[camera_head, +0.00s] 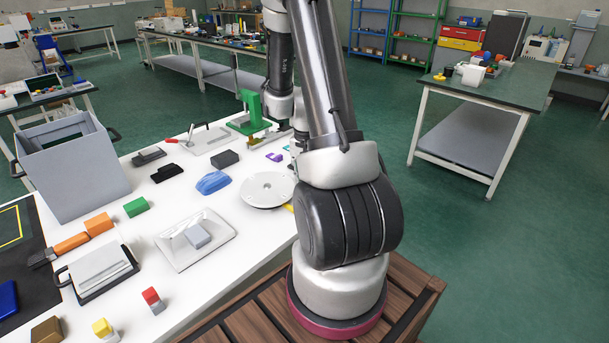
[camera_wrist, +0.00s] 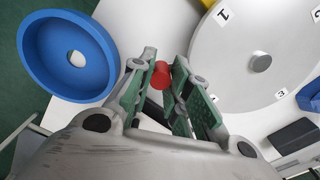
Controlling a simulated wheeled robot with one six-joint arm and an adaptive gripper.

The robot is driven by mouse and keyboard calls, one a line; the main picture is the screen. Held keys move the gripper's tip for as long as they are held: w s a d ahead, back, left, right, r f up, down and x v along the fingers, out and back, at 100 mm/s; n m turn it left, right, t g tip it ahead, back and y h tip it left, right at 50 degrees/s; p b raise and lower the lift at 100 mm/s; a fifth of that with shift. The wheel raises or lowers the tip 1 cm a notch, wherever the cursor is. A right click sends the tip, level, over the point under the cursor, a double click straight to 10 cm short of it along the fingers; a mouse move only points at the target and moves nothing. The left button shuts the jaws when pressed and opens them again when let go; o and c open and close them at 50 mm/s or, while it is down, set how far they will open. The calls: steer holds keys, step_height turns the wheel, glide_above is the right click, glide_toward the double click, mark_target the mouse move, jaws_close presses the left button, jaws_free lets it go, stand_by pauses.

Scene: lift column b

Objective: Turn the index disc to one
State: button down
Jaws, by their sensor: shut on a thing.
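The index disc (camera_wrist: 235,50) is a pale round plate with a grey centre knob and number labels near its rim; 1, 2 and 3 are readable in the wrist view. It also shows in the head view (camera_head: 268,189), lying on the white table beside my arm. My gripper (camera_wrist: 164,66) has green-padded fingers, closed on a small red cylinder (camera_wrist: 160,76) just left of the disc's rim. I cannot tell how the red cylinder joins the disc. My gripper is hidden behind my arm in the head view.
A blue ring-shaped dish (camera_wrist: 68,55) lies left of my gripper. A blue lump (camera_head: 213,182) and a dark block (camera_head: 225,158) lie close to the disc. A green stand (camera_head: 250,112) is behind it. The white table (camera_head: 165,205) is crowded with several other objects.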

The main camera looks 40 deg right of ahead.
steer(key=shift+s+a+m, duration=0.2)
steer(key=shift+s+m, duration=0.05)
steer(key=shift+m, duration=0.15)
steer(key=c, duration=1.3)
jaws_free()
steer(key=shift+s, duration=0.1)
steer(key=shift+c, duration=0.2)
step_height(320, 180, up, 12)
